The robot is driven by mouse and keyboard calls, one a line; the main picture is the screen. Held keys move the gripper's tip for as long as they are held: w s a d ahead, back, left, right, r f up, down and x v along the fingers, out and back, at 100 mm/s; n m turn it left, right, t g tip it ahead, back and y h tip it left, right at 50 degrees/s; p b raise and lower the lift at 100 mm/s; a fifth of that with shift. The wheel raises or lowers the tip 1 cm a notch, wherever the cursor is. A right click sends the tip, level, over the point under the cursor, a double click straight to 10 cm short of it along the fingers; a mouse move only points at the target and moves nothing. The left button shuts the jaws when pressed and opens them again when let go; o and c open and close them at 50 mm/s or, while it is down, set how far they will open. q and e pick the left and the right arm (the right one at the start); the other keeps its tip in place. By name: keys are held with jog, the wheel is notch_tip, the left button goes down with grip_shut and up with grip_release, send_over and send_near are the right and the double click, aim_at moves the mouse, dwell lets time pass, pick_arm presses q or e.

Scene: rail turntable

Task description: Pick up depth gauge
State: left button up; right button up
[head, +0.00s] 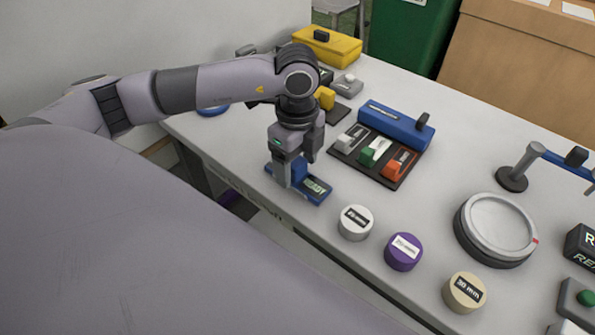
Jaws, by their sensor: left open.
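A flat blue device with a small lettered display (316,187), which looks like the depth gauge, lies on the table near its front edge. My left gripper (293,185) points down right over the device's left part, with an upright blue part between or just behind the fingers. The gripper is open. The fingers hide some of the device, and I cannot tell whether they touch it. My right gripper is not in view.
White (355,223), purple (403,252) and cream (464,292) labelled cylinders stand along the front edge. A round turntable (497,228) is at the right. A dark tray with coloured blocks (342,151) and a blue case (396,124) lie behind the gripper. A yellow box (330,47) is at the back.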

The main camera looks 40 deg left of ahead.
aim_at(297, 162)
pick_arm(q)
jog(key=shift+f, duration=0.3)
jog(key=c, duration=1.2)
jog(key=shift+o, duration=0.2)
jog(key=shift+r, duration=0.2)
notch_tip(297, 162, up, 20)
jog(key=shift+f+p, duration=0.15)
jog(key=shift+p, duration=0.15)
jog(key=o, duration=0.4)
jog(key=shift+c, duration=0.8)
jog(key=shift+f, duration=0.1)
